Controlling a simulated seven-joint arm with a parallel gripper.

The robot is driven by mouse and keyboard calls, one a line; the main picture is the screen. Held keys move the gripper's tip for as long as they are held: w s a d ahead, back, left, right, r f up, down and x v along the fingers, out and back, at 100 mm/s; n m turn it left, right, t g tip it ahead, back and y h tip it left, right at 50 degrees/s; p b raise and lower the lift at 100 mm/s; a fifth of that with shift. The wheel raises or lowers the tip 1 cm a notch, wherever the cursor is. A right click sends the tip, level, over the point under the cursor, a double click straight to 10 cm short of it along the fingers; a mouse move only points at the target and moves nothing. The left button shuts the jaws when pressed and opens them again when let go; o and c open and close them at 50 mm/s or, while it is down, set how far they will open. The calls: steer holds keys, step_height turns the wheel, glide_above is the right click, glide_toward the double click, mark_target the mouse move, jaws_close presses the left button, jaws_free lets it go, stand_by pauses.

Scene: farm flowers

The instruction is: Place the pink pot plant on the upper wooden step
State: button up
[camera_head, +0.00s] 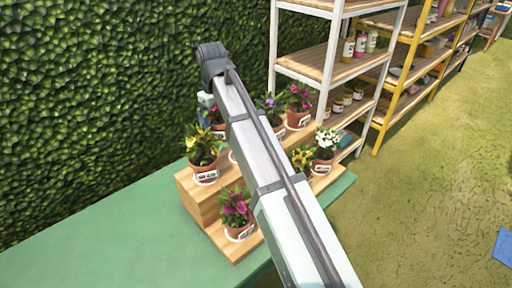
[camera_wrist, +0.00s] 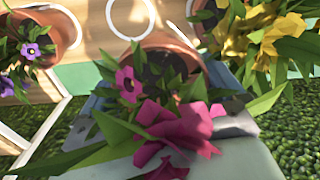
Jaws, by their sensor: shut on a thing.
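My gripper (camera_head: 206,100) is mostly hidden behind my arm in the head view. It is shut on a pink-flowered plant (camera_head: 215,114) in a terracotta pot, partly hidden by the arm. In the wrist view the pink flowers (camera_wrist: 178,130) fill the lower middle, with the pot rim (camera_wrist: 165,42) above them and my gripper (camera_wrist: 168,95) around the pot, mostly covered by leaves. The upper wooden step (camera_head: 187,192) carries a yellow-flowered plant (camera_head: 203,150) at its left. A white ring (camera_wrist: 130,18) lies on wood beside the held pot. I cannot tell whether the pot touches the step.
A purple-flowered plant (camera_wrist: 35,45) stands left of the held pot in the wrist view. Another pink-flowered plant (camera_head: 237,210) stands on the lower step (camera_head: 232,252). A white-flowered plant (camera_head: 326,142) and other pots stand to the right. A hedge (camera_head: 90,100) rises behind; shelves (camera_head: 305,62) stand right.

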steer(key=d+r, duration=0.2)
steer(key=d, duration=0.4)
steer(key=shift+n, duration=0.4)
steer(key=shift+w+d+f, duration=0.1)
steer(key=shift+w+f, duration=0.1)
steer(key=shift+f, duration=2.3)
steer(key=shift+w+f, duration=0.2)
steer(key=shift+f, duration=2.25)
steer(key=shift+f, duration=0.15)
steer(key=o, duration=1)
step_height(320, 180, up, 12)
